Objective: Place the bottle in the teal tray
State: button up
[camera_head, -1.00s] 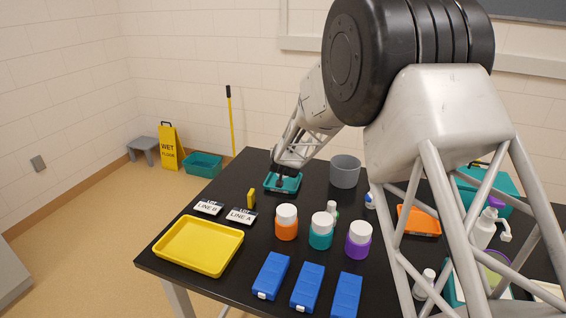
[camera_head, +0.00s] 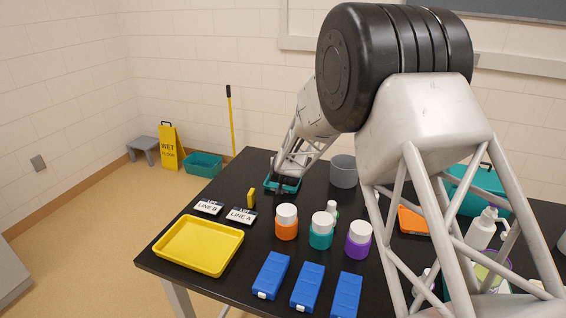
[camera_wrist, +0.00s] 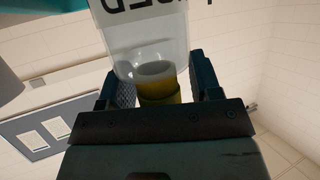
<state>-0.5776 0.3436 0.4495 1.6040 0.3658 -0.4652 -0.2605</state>
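A teal edge also shows at the top left of the wrist view (camera_wrist: 38,8).
Orange (camera_head: 286,228), teal (camera_head: 321,236) and purple (camera_head: 358,245) jars stand in front.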

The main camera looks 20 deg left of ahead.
jog(key=shift+r, duration=0.2)
jog(key=v, duration=1.2)
dwell(0.5)
dwell(0.8)
jog(key=s+d+r+m+g+h, duration=0.1)
jog(key=s+d+r, duration=0.4)
jog(key=d, duration=0.4)
jog(key=s+d+r+g, duration=0.2)
jog(key=s+d+r, duration=0.2)
jog(key=d, duration=0.5)
jog(key=s+d+r+m+g+h, duration=0.1)
jog(key=s+d+r, duration=0.4)
jog(key=d, duration=0.4)
jog(key=s+d+m+g+h, duration=0.1)
jog(key=s+d+g, duration=0.1)
jog(key=s+d, duration=0.5)
jog(key=s+d+m+g+h, duration=0.1)
jog(key=s+d, duration=0.6)
jog(key=s, duration=0.7)
jog(key=s+d+g+h, duration=0.1)
jog(key=s+d+g, duration=0.2)
jog(key=s+d, duration=0.4)
jog(key=s, duration=0.4)
jog(key=shift+s+d+m+h, duration=0.15)
jog(key=shift+d+m+h, duration=0.15)
jog(key=shift+d+m, duration=0.1)
